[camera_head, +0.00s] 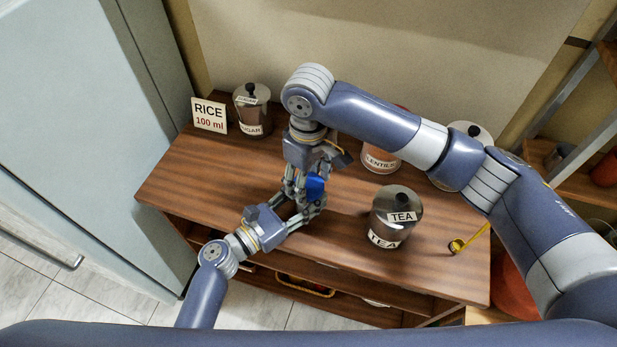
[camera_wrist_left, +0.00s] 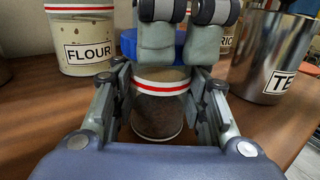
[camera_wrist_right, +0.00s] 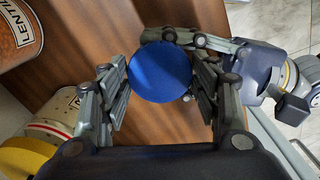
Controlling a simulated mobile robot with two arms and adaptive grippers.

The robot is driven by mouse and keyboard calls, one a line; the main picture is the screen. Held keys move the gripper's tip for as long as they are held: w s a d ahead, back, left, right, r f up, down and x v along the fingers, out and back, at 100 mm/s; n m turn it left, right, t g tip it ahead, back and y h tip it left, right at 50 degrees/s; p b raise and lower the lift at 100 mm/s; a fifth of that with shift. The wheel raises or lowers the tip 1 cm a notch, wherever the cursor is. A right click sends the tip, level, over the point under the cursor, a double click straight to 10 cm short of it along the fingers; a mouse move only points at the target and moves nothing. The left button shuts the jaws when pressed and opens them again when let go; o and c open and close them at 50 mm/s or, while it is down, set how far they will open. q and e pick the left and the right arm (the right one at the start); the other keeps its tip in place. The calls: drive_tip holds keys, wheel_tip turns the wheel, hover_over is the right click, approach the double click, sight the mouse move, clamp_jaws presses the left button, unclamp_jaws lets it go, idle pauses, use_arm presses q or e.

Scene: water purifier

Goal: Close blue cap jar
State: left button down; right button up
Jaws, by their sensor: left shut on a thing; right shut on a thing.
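The jar (camera_wrist_left: 158,112), with dark contents and a red-striped white rim, stands upright between the fingers of my left gripper (camera_wrist_left: 160,125). That gripper is shut on the jar's body; it reaches in from the lower left in the head view (camera_head: 303,215). The blue cap (camera_wrist_right: 160,72) is a round disc between the fingers of my right gripper (camera_wrist_right: 161,88), which is shut on it from above. The cap also shows in the head view (camera_head: 315,186). It sits at the jar's mouth; I cannot tell whether it is fully seated. Fingers hide part of both.
A SUGAR jar (camera_head: 252,110) and a RICE sign (camera_head: 209,115) are at the back left. A LENTILS jar (camera_head: 381,160) is behind my right arm. The wooden top (camera_head: 200,170) is clear at left.

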drive_tip(key=shift+m, duration=1.1)
drive_tip(key=o, duration=1.2)
drive_tip(key=shift+o, duration=0.2)
wheel_tip(320, 180, up, 12)
use_arm(q)
drive_tip(key=c, duration=0.9)
unclamp_jaws()
drive_tip(key=shift+o, duration=0.2)
